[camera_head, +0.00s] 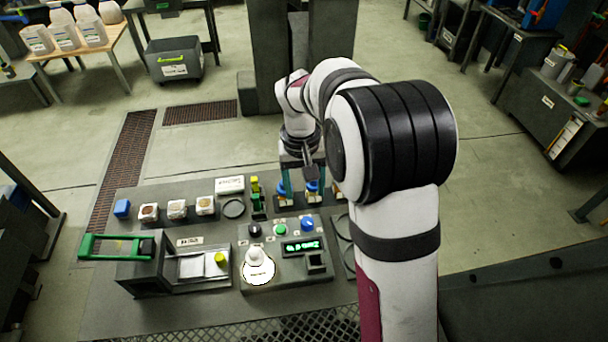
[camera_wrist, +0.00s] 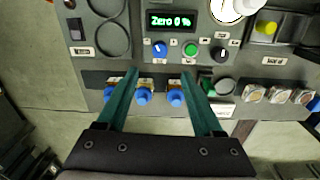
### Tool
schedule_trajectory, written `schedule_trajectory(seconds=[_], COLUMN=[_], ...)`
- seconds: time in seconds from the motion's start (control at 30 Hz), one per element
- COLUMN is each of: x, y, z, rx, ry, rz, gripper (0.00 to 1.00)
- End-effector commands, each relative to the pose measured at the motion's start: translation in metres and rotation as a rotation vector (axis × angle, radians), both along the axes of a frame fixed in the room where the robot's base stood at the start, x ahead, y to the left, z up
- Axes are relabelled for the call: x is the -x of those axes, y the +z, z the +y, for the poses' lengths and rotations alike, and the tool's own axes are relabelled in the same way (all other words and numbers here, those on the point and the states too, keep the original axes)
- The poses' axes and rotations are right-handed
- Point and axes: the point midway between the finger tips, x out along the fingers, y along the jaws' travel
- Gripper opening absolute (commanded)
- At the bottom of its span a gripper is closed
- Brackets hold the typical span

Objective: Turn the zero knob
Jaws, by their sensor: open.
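The control panel (camera_head: 285,262) has a blue knob (camera_head: 307,223), a green button (camera_head: 281,229) and a black knob (camera_head: 254,229) in a row. In the wrist view the blue knob (camera_wrist: 160,49), green button (camera_wrist: 190,51) and black knob (camera_wrist: 219,53) sit below a display (camera_wrist: 172,20) reading "Zero 0 %". The knob labels are too small to read, so I cannot tell which is the zero knob. My gripper (camera_wrist: 158,74) is open, its two teal fingers spread and empty, above blue-capped pieces (camera_wrist: 143,96) beside the panel. It also shows in the head view (camera_head: 304,186).
A round white dish with a white container (camera_head: 257,268) sits at the panel's left. A tray with a yellow piece (camera_head: 220,259) and a green-handled device (camera_head: 115,246) stand further left. Several sample cups (camera_head: 177,208) line the bench's far side.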

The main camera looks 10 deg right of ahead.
Motion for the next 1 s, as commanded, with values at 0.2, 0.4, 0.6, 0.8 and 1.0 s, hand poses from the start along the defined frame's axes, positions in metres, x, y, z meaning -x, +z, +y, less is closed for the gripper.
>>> schedule_trajectory(seconds=[0.2,0.4,0.6,0.8,1.0], x=[0.000,0.000,0.000,0.027,0.181], y=[0.039,0.045,0.044,0.060,0.089], z=[0.002,0.002,0.002,0.000,0.002], rx=[0.000,0.000,0.000,-0.018,-0.120], ry=[0.001,0.000,0.000,-0.040,-0.259], rz=[-0.001,0.001,0.001,-0.001,0.016], gripper=[0.68,0.68,0.68,0.68,0.68])
